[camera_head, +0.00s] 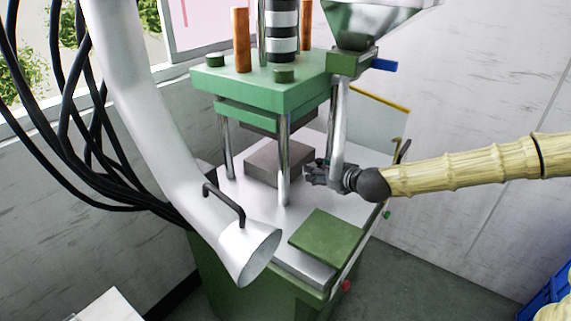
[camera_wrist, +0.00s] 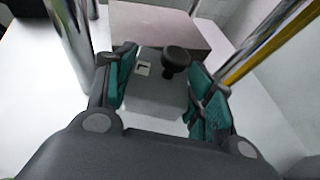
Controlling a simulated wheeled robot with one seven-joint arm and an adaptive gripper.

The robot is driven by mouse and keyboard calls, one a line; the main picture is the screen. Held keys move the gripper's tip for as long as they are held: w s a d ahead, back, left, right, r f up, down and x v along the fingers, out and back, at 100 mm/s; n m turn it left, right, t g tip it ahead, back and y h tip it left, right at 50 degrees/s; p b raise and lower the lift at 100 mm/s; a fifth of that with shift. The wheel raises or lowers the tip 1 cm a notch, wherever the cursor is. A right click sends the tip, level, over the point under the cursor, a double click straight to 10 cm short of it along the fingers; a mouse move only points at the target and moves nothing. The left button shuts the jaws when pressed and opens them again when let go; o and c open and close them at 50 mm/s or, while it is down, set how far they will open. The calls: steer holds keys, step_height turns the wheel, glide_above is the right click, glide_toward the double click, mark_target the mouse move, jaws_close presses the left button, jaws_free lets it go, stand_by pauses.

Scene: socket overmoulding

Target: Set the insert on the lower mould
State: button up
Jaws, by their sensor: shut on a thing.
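The insert (camera_wrist: 152,93) is a grey block with a black round knob and a small white square piece on its top. It sits between the teal finger pads of my gripper (camera_wrist: 163,78), which is shut on it. The lower mould (camera_wrist: 160,24) is a brownish-grey block just beyond the insert in the wrist view. In the head view the lower mould (camera_head: 275,165) stands on the press's pale bed, and my gripper (camera_head: 310,172) is close to its right side. The insert cannot be made out in the head view. Whether it touches the bed is unclear.
The upper mould (camera_head: 265,121) hangs under the green press plate (camera_head: 260,88). Steel columns (camera_head: 284,160) stand close around the lower mould, one in front of it. A green pad (camera_head: 327,237) lies at the bed's front. A white funnel-ended duct (camera_head: 248,253) hangs left of it.

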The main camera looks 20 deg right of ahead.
steer(key=w+a+p, duration=0.1)
steer(key=w, duration=0.3)
steer(key=w+a, duration=0.1)
steer(key=w, duration=0.4)
steer(key=w+a+p, duration=0.1)
steer(key=w+a, duration=0.1)
steer(key=w, duration=0.3)
steer(key=shift+w+a+p, duration=0.1)
steer(key=shift+p, duration=0.25)
steer(key=w, duration=0.1)
steer(key=w+a+p, duration=0.1)
steer(key=w, duration=0.1)
steer(key=shift+w+f, duration=0.1)
steer(key=shift+d+f, duration=0.1)
steer(key=shift+f, duration=0.65)
steer(key=o, duration=1.6)
steer(key=shift+f, duration=0.1)
steer(key=shift+o, duration=0.2)
